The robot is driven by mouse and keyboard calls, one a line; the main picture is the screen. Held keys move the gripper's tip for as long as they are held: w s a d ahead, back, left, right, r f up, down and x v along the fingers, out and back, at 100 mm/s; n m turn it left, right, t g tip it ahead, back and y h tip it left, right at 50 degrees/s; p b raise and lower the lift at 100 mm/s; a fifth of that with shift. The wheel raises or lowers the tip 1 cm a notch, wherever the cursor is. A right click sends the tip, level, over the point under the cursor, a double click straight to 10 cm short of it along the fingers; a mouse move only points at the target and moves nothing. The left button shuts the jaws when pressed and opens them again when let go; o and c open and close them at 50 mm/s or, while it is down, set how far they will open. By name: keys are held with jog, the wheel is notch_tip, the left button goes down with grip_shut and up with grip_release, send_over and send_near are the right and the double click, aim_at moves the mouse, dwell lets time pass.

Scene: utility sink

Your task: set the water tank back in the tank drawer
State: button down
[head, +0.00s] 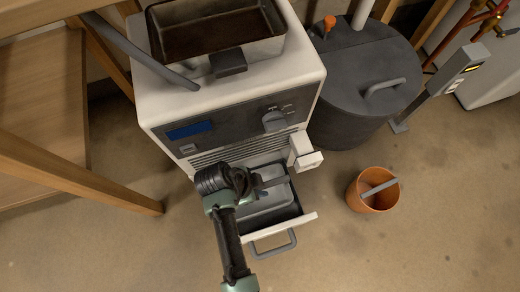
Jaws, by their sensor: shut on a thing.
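The tank drawer (307,219) is pulled out from the low front of a white machine, with its grey loop handle (273,243) facing the room. The water tank (262,206), a pale grey box, shows within the drawer's outline. I cannot tell whether it rests on the drawer floor or hangs just above it. My gripper (257,183) is over the drawer's back left part, shut on the water tank, apparently by its dark bar-like handle (275,182). My wrist and arm hide the tank's left side and the grip itself.
The white machine (147,98) carries a dark open bin (240,52) on top and a knob (274,121) in front. A white spout-like block (306,152) juts out above the drawer's right side. An orange bucket (358,194) stands right, before a dark barrel (352,75). Wooden shelving (75,178) is left.

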notch_tip(320, 180, down, 5)
jog(key=b, duration=0.3)
jog(key=shift+r, duration=0.3)
jog(key=c, duration=0.8)
grip_release()
jog(key=p+v, duration=0.7)
jog(key=v, duration=0.4)
jog(key=shift+d, duration=0.1)
jog(key=shift+s+a+r, duration=0.1)
jog(key=shift+a+r, duration=0.2)
jog(key=shift+r, duration=0.2)
